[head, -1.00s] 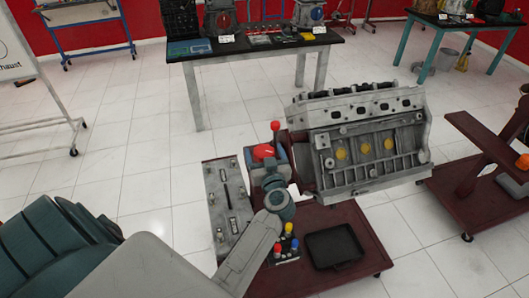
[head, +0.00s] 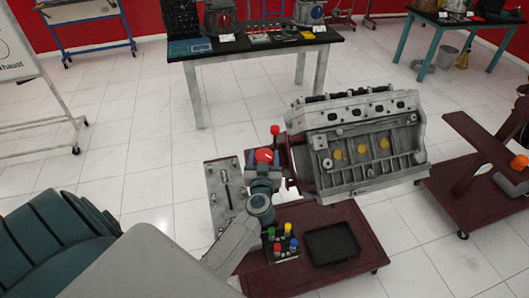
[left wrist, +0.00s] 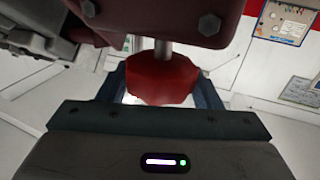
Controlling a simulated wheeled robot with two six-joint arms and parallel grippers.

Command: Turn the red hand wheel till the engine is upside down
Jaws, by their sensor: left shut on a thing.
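The red hand wheel (head: 264,155) sits at the left end of the engine stand. It also shows in the left wrist view as a red knob (left wrist: 162,78) on a grey shaft. My left gripper (head: 262,162) is shut on it, with one finger on each side. The grey engine (head: 360,150) is mounted right of the wheel, its side with several yellow discs facing me and its ported part at the top. The gripper and wrist hide part of the wheel. My right gripper is not in view.
The dark red stand base (head: 345,215) carries a black tray (head: 332,243) and a block with coloured knobs (head: 283,243) close to my left forearm. Another dark red stand (head: 470,190) is at right. A table (head: 250,45) stands behind; white floor lies between.

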